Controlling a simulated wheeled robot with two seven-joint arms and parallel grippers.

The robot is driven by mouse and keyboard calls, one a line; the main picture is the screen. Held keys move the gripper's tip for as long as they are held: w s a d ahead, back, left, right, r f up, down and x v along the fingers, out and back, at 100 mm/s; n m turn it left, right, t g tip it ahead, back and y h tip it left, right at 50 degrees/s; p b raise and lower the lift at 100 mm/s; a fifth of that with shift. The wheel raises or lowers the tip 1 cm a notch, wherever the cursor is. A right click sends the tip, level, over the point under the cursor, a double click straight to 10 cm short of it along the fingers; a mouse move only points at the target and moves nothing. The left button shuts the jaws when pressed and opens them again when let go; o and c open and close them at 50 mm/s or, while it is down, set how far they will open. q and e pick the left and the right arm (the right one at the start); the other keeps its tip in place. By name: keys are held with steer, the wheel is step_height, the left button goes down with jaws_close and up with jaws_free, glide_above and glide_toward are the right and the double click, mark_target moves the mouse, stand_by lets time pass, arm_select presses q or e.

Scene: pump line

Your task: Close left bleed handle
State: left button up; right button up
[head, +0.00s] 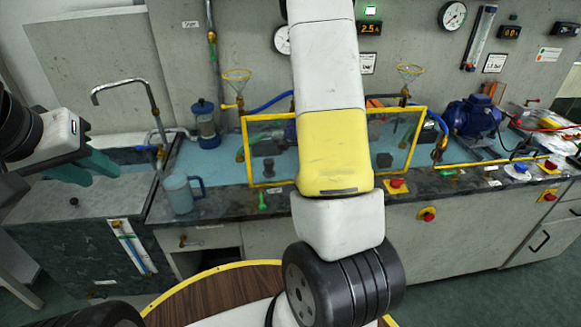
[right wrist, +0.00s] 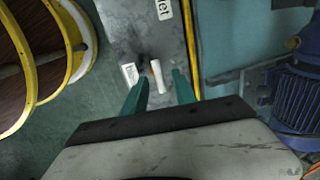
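A short white rod-like handle (right wrist: 158,76) stands out from the dark counter strip in the right wrist view, beside a white label (right wrist: 130,74). My right gripper (right wrist: 160,92) is open, with its teal fingers on either side of the handle and apart from it. In the head view my right arm hides that gripper and the counter in front of it. A small green handle (head: 262,201) shows on the counter edge left of the arm; I cannot tell whether it is a bleed handle. My left gripper (head: 98,174) is open and empty, above the sink counter at the left.
A yellow-framed clear guard (head: 247,165) stands behind my right arm. A blue pump (head: 473,118) is to the right; a blue motor (right wrist: 298,100) lies right of the fingers in the wrist view. A light-blue jug (head: 180,194) and red buttons (head: 396,183) are on the counter.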

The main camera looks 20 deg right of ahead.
steer(key=shift+r, duration=0.1)
step_height(320, 180, up, 7)
steer(key=s, duration=0.1)
steer(key=shift+s+a+r, duration=0.2)
steer(key=shift+s, duration=0.05)
stand_by(0.5)
